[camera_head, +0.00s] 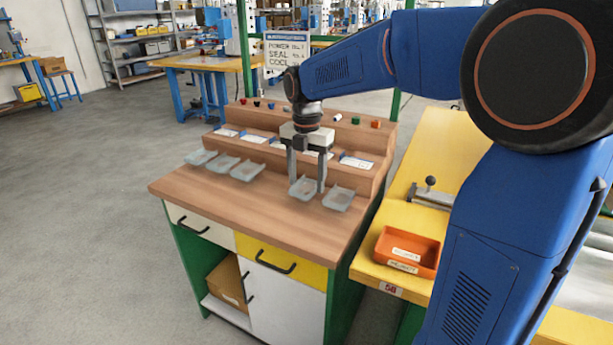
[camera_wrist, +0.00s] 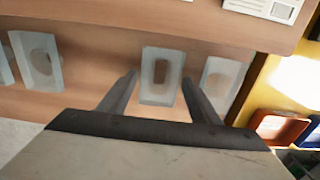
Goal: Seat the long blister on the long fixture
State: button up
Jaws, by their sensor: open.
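Several clear blisters lie on the wooden bench top. One blister (camera_head: 304,188) with an oblong pocket lies between the fingers of my gripper (camera_head: 307,184); it also shows in the wrist view (camera_wrist: 162,75). My gripper is open, with a finger on each side of this blister. I cannot tell whether the fingers touch it. Another blister (camera_head: 339,198) lies just to the right, also in the wrist view (camera_wrist: 220,82). A group to the left includes one blister (camera_head: 247,171) with a wider pocket in the wrist view (camera_wrist: 37,60). The long fixture cannot be made out for certain.
A stepped wooden shelf (camera_head: 375,146) with labels stands behind the blisters. A yellow bench (camera_head: 448,150) on the right carries a metal clamp-like device (camera_head: 430,195) with a dark knob and an orange bin (camera_head: 408,251). My arm hides part of that bench. The front of the wooden top is clear.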

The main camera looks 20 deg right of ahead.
jog(key=c, duration=0.6)
jog(key=shift+c, duration=0.2)
jog(key=shift+r, duration=0.15)
jog(key=shift+r, duration=2.15)
